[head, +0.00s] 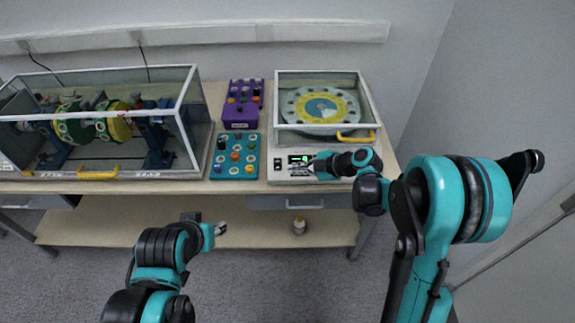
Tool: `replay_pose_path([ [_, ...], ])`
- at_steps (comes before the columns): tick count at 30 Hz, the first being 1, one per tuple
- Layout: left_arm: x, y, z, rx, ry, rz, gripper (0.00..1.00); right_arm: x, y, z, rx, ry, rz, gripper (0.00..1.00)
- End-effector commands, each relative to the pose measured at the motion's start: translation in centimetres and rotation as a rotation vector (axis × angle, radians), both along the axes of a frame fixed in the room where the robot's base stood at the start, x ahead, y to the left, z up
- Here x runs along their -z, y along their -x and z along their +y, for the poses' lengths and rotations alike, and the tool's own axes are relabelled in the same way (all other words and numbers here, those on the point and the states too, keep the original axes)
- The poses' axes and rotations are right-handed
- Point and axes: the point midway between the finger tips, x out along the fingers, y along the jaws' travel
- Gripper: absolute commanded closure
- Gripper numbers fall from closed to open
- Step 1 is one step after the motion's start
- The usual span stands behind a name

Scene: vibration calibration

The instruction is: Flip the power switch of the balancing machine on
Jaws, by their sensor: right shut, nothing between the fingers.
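The balancing machine (292,174), which I take to be the white unit with a yellow and blue disc (321,105) under a clear cover, stands at the right end of the table. Its front panel has a small display (299,159) with green marks and a dark switch (277,165) left of it. The switch position is too small to read. My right gripper (314,165) is shut and empty at the front panel, just right of the display; contact cannot be told. My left gripper (221,229) hangs in front of the table, away from the machine; its jaws are unclear.
A clear case (190,120) with a rotor rig fills the table's left. A purple box (241,121) and a teal box (234,171) with knobs stand between the machines. A wall (500,90) is at right.

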Motion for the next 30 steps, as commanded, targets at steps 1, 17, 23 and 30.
replay_pose_path([
  [1,-0.4,0.0,0.0,0.000,0.000,0.000,0.60,-0.7,0.5,-0.8,0.004,0.000,0.001,1.00],
  [17,-0.9,0.0,0.0,0.000,0.000,0.000,0.60,-1.7,2.1,-2.7,0.001,-0.001,0.000,1.00],
  [23,-0.9,0.0,0.0,0.000,0.000,0.000,0.60,-1.7,2.0,-2.7,0.001,-0.001,0.000,1.00],
  [30,-0.9,0.0,0.0,0.000,0.000,0.000,0.60,-2.5,2.8,-2.8,0.055,0.002,0.056,1.00],
])
